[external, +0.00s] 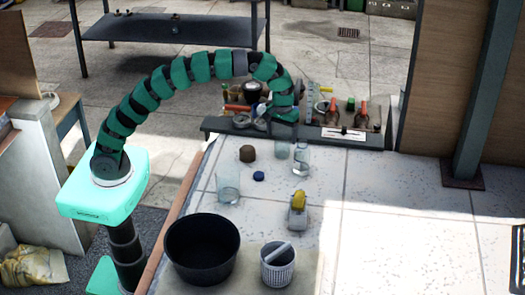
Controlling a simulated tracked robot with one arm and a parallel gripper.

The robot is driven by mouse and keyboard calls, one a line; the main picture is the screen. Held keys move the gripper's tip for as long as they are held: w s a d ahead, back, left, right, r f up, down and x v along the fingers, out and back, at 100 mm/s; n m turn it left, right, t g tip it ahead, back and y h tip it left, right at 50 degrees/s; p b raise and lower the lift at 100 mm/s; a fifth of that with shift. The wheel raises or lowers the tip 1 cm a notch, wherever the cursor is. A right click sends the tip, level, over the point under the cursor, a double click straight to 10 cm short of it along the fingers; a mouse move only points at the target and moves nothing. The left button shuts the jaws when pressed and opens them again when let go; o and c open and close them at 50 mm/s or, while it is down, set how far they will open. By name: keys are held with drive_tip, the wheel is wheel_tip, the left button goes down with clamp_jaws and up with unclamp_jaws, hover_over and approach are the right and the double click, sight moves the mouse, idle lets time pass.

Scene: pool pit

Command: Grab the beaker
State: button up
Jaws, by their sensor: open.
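A clear glass vessel that looks like a beaker (228,188) stands upright on the pale tiled surface, left of centre. Two more clear glass vessels stand farther back: a small greenish one (281,151) and a taller jar-like one (302,159) just right of it. I cannot tell for sure which of them is the beaker. My green arm arches over from the left and its end comes down behind the two rear vessels. My gripper (267,122) is small and dark among the clutter there; it is open, apart from the glass vessels, and its fingers are hard to make out.
A brown lump (247,154), a blue cap (258,176) and a yellow-topped item (298,210) stand near the glassware. A black tub (202,248) and a white ribbed cup (278,268) are in front. A dark tool tray (345,138) lies behind.

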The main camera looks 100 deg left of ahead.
sight(282, 146)
drive_tip(key=shift+w+d+f+p, duration=0.15)
drive_tip(key=shift+f+p, duration=0.1)
drive_tip(key=shift+f, duration=1.1)
drive_tip(key=shift+w+d+f+p, duration=0.1)
drive_tip(key=shift+f+p, duration=0.1)
drive_tip(key=shift+f, duration=1.1)
drive_tip(key=c, duration=1.1)
